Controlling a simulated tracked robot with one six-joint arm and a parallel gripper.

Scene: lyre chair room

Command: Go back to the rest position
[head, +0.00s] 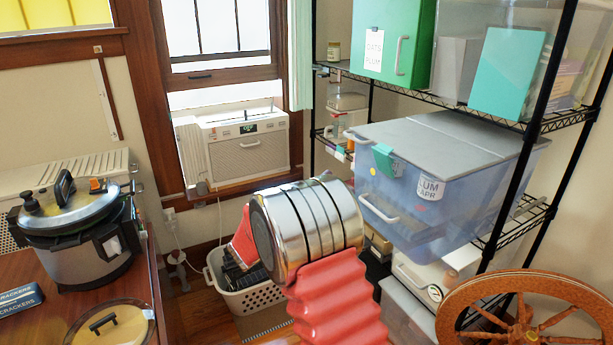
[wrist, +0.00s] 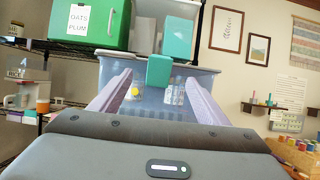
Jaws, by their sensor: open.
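My gripper (wrist: 160,78) shows in the wrist view with its two pale lavender fingers spread apart. Nothing is held between them. The fingers point at the front of a translucent blue bin (wrist: 205,80) with a teal latch (wrist: 159,70). The gap between the fingertips and the bin cannot be judged. In the head view, a silver ringed cylinder and a red ribbed sleeve, apparently my arm, rise at the lower middle. The gripper's fingers cannot be made out there. The same bin (head: 450,195) stands to the right of the arm, on a wire shelf.
A black wire rack (head: 545,115) fills the right side, with a green box (head: 385,40) on its upper shelf. A wooden wheel (head: 520,315) is at lower right. A white basket (head: 245,290) stands behind the arm. A pressure cooker (head: 75,235) is on the left wooden table.

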